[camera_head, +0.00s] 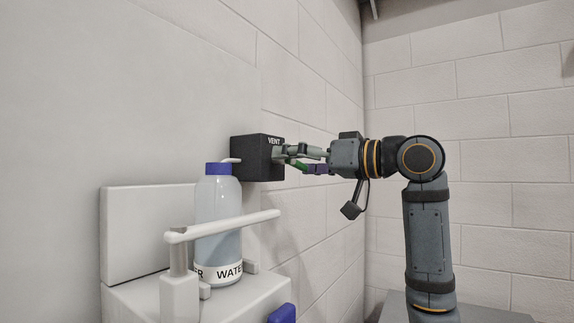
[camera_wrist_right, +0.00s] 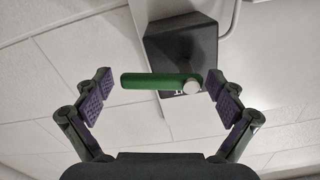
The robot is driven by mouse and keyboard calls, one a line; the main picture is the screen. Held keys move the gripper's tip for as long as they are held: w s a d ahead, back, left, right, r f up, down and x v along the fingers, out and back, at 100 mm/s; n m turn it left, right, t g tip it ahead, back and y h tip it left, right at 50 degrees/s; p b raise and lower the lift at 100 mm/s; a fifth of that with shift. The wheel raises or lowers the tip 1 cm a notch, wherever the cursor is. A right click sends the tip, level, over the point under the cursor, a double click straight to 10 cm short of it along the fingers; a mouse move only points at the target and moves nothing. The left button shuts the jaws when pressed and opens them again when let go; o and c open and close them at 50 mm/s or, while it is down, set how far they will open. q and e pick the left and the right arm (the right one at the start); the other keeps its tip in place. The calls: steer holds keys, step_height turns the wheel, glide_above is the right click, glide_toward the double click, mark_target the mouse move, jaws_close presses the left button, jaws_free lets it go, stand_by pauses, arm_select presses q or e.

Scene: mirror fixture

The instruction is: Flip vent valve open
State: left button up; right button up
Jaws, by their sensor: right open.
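The black vent box (camera_head: 258,158), labelled VENT, is on the wall in the middle of the head view. It also shows in the right wrist view (camera_wrist_right: 188,45). Its green valve handle (camera_wrist_right: 155,81) lies across the right wrist view, with a pale round pivot (camera_wrist_right: 192,87) at its right end. My right gripper (camera_head: 286,158) is at the box's right face. In the right wrist view it is open (camera_wrist_right: 158,82), with the handle between its purple-padded fingers and a gap showing at each end. My left gripper is out of view.
A water bottle (camera_head: 218,217) with a blue cap stands on a white ledge (camera_head: 130,297) left of and below the box. A thin tube (camera_head: 231,160) runs between cap and box. A white bar (camera_head: 225,227) crosses before the bottle. Brick wall (camera_head: 515,160) lies behind my right arm.

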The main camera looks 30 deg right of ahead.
steer(key=shift+s+d+r, duration=0.2)
steer(key=shift+s, duration=0.5)
steer(key=c, duration=0.3)
steer(key=shift+c, duration=1.4)
steer(key=shift+w+f, duration=0.1)
steer(key=shift+w, duration=0.2)
steer(key=shift+c, duration=3)
steer(key=shift+r+n+p, duration=0.3)
steer(key=shift+n+p, duration=0.15)
steer(key=shift+n, duration=0.05)
steer(key=shift+r+n, duration=0.1)
steer(key=shift+n, duration=0.4)
steer(key=shift+n+p, duration=0.3)
steer(key=shift+p, duration=0.05)
steer(key=o, duration=0.8)
steer(key=shift+a, duration=0.1)
steer(key=o, duration=0.4)
steer(key=shift+w+a, duration=0.15)
steer(key=shift+w, duration=0.1)
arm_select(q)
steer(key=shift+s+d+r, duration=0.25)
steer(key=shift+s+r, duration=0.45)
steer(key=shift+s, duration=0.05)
